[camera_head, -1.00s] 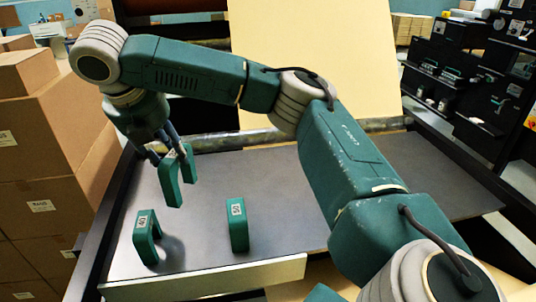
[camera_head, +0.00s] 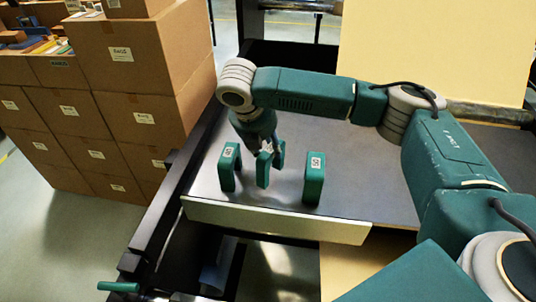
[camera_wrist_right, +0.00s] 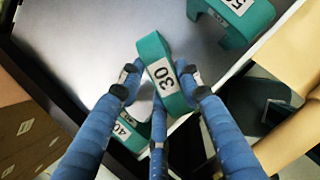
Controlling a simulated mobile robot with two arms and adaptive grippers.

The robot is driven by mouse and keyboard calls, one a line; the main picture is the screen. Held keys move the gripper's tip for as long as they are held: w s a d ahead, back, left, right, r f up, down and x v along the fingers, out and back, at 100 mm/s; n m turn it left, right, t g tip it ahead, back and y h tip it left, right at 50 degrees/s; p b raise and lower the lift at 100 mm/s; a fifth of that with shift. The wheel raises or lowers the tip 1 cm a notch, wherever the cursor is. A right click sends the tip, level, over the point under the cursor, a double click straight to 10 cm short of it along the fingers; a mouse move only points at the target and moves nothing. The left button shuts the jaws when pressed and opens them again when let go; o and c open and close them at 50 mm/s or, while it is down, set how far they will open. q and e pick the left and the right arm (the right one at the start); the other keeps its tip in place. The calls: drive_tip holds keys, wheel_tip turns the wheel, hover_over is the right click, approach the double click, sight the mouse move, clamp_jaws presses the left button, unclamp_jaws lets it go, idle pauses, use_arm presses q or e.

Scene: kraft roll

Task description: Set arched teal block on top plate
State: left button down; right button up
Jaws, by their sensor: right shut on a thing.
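An arched teal block labelled 30 (camera_wrist_right: 165,82) is between the fingers of my right gripper (camera_wrist_right: 162,95) in the right wrist view. In the head view this held block (camera_head: 263,170) is upright between two similar teal arches, under my right gripper (camera_head: 268,147). The left arch (camera_head: 228,163) and the right arch, labelled 50 (camera_head: 314,178), stand on the grey metal plate (camera_head: 350,165). I cannot tell whether the held block touches the plate. In the right wrist view the arch labelled 40 (camera_wrist_right: 128,128) is partly hidden behind the fingers. My left gripper is not seen.
Stacked cardboard boxes (camera_head: 140,110) stand left of the plate. A pale strip (camera_head: 275,222) runs along the plate's front edge, with open space and floor below. A large cream sheet (camera_head: 440,55) rises behind. The plate is clear right of the arches.

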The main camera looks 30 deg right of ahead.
drive_tip(key=shift+f+p, duration=0.3)
drive_tip(key=shift+f, duration=1.55)
drive_tip(key=o, duration=1.3)
drive_tip(key=shift+c, duration=0.2)
drive_tip(key=b+v, duration=0.2)
drive_tip(key=v, duration=0.9)
drive_tip(key=shift+w, duration=0.1)
drive_tip(key=shift+a+r, duration=0.15)
drive_tip(key=shift+r, duration=0.4)
drive_tip(key=shift+f, duration=0.1)
